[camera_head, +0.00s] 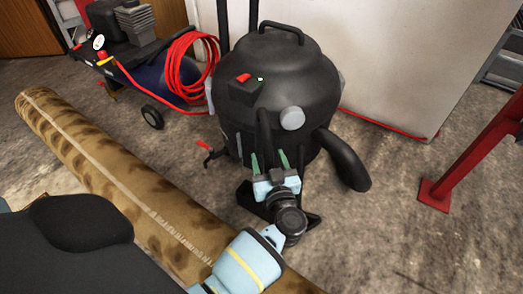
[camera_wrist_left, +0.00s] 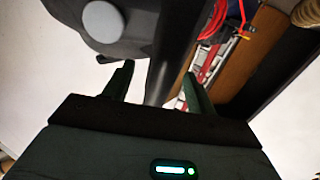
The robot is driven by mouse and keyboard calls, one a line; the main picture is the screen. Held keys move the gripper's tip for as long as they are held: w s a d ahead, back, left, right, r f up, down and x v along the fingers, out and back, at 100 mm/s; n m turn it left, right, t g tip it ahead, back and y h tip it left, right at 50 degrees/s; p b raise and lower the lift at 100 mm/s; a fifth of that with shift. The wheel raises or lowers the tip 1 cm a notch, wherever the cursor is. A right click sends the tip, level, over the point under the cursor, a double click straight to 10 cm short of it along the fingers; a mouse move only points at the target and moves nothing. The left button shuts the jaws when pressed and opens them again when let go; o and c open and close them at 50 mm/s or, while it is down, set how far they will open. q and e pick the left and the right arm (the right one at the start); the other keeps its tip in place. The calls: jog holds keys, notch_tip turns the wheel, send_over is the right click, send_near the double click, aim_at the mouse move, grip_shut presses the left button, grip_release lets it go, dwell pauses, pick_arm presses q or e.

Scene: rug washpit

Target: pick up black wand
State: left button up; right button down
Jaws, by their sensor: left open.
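The black wand (camera_head: 263,128) shows in the head view as a dark upright tube in front of the black vacuum (camera_head: 285,62). Its lower part is hidden behind my left gripper (camera_head: 269,158). A black floor piece (camera_head: 252,200) shows beside and below the gripper; I cannot tell whether it joins the wand. The gripper is open, its two green fingers pointing at the vacuum's front. In the left wrist view the wand (camera_wrist_left: 160,78) runs between the open fingers of the left gripper (camera_wrist_left: 158,70); I cannot see contact. My right gripper is out of view.
A rolled patterned rug (camera_head: 120,165) lies diagonally at the left. A machine with a coiled red hose (camera_head: 190,68) stands behind it. A black curved hose (camera_head: 345,160) hangs at the vacuum's right. A red post (camera_head: 478,150) stands at the right, with clear floor before it.

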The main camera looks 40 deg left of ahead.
aim_at(263, 144)
pick_arm(q)
jog(key=shift+w+a, duration=0.15)
jog(key=shift+a, duration=0.1)
jog(key=shift+b+x, duration=0.45)
jog(key=shift+x, duration=0.4)
jog(key=shift+w+a, duration=0.15)
jog(key=b+x, duration=0.2)
jog(key=x, duration=0.2)
jog(key=shift+a+b, duration=0.1)
jog(key=shift+b, duration=0.2)
jog(key=shift+w+a+r, duration=0.1)
jog(key=shift+w+a, duration=0.15)
jog(key=shift+a, duration=0.15)
jog(key=shift+c, duration=0.4)
jog(key=shift+c, duration=1.3)
jog(key=shift+r, duration=0.1)
jog(key=c, duration=0.7)
